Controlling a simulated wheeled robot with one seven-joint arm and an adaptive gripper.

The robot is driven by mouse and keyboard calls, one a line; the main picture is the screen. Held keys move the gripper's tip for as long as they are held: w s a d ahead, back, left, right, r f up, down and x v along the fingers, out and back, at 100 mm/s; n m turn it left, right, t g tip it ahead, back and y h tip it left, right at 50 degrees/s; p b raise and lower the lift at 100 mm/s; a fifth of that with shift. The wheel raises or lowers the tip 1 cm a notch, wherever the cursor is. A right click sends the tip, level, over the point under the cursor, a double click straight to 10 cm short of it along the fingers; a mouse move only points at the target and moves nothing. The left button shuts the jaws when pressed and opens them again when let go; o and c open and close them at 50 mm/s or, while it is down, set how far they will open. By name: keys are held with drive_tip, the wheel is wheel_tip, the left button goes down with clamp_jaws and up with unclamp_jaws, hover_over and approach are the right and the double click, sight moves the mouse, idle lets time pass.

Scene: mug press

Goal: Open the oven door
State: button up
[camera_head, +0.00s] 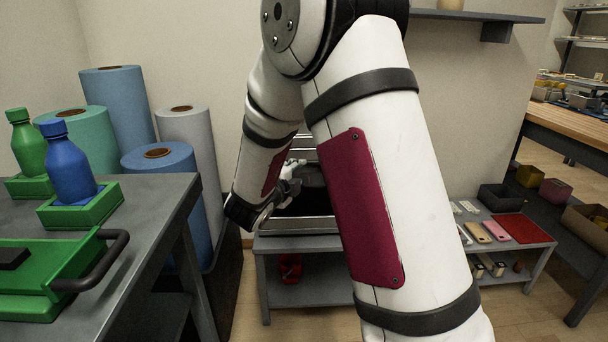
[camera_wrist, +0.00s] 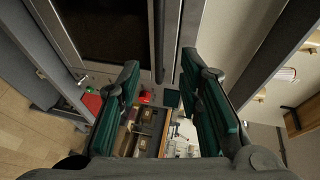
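The oven (camera_head: 300,225) is a silver and dark box on a low grey table, largely hidden behind my arm in the head view. In the wrist view its door (camera_wrist: 100,28), a dark window in a light metal frame, fills the upper left. A dark bar handle (camera_wrist: 159,35) runs down from the top edge there. The door looks shut, though not all its edges show. My gripper (camera_wrist: 160,62) is open, its two green-padded fingers apart. The handle's lower end appears between the fingertips; I cannot tell whether they touch it. The gripper also shows small at the oven front in the head view (camera_head: 288,184).
A grey bench (camera_head: 150,235) at left holds a blue bottle (camera_head: 69,165), a green bottle (camera_head: 27,145) and a green tray with a dark handle. Large rolls stand behind it. A red object (camera_head: 290,267) lies under the oven table. A low table with small items is at right.

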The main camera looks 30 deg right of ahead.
drive_tip(key=b+x, duration=0.1)
drive_tip(key=x, duration=0.6)
drive_tip(key=b+x, duration=0.2)
drive_tip(key=x, duration=0.5)
drive_tip(key=shift+s+d+f, duration=0.1)
drive_tip(key=shift+s+d, duration=0.1)
drive_tip(key=shift+s, duration=0.05)
clamp_jaws()
